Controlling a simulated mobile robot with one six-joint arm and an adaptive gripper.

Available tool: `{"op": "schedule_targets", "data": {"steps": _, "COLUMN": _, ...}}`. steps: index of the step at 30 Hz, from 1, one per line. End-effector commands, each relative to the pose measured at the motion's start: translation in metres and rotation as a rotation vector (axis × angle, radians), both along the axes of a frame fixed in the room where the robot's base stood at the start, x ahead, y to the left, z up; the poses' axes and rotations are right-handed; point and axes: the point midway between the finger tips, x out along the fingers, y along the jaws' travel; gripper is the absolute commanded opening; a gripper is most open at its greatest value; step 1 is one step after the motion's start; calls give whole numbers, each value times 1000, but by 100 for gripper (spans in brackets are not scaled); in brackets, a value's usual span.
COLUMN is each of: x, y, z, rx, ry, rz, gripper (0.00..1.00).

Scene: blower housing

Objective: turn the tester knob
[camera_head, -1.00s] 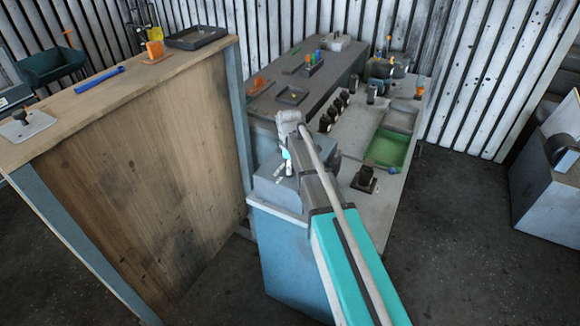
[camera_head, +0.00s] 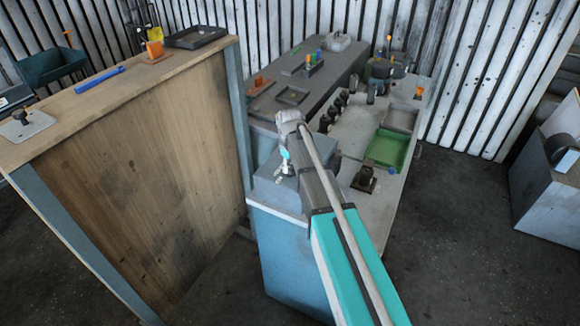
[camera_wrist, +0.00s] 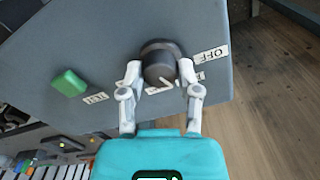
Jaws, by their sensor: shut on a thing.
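The tester knob (camera_wrist: 160,60) is a dark round knob on the grey tester box (camera_wrist: 95,45), seen in the wrist view. My gripper (camera_wrist: 160,76) has one finger on each side of the knob and is shut on it. A white mark shows on the knob's near side, close to a partly hidden label. An OFF label (camera_wrist: 211,55) is to the right and a TEST label (camera_wrist: 95,97) to the lower left. In the head view my gripper (camera_head: 286,170) is at the tester box (camera_head: 268,193); the knob cannot be made out there.
A green button (camera_wrist: 69,83) stands on the box left of the knob. Behind it in the head view are a grey bench (camera_head: 345,70), several dark parts, and a green tray (camera_head: 387,150). A tall wooden-topped bench (camera_head: 120,88) stands to the left.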

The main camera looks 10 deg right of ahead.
Motion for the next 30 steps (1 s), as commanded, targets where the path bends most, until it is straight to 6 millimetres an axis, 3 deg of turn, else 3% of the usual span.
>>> {"op": "schedule_targets", "data": {"steps": 15, "x": 1, "y": 0, "z": 0, "rx": 1, "ry": -1, "rz": -30, "gripper": 0}}
{"op": "schedule_targets", "data": {"steps": 16, "x": 1, "y": 0, "z": 0, "rx": 1, "ry": -1, "rz": -30, "gripper": 49}}
{"op": "schedule_targets", "data": {"steps": 20, "x": 1, "y": 0, "z": 0, "rx": 1, "ry": -1, "rz": -29, "gripper": 73}}
{"op": "schedule_targets", "data": {"steps": 21, "x": 1, "y": 0, "z": 0, "rx": 1, "ry": -1, "rz": -29, "gripper": 78}}
{"op": "schedule_targets", "data": {"steps": 30, "x": 0, "y": 0, "z": 0, "rx": 0, "ry": 0, "rz": -29, "gripper": 78}}
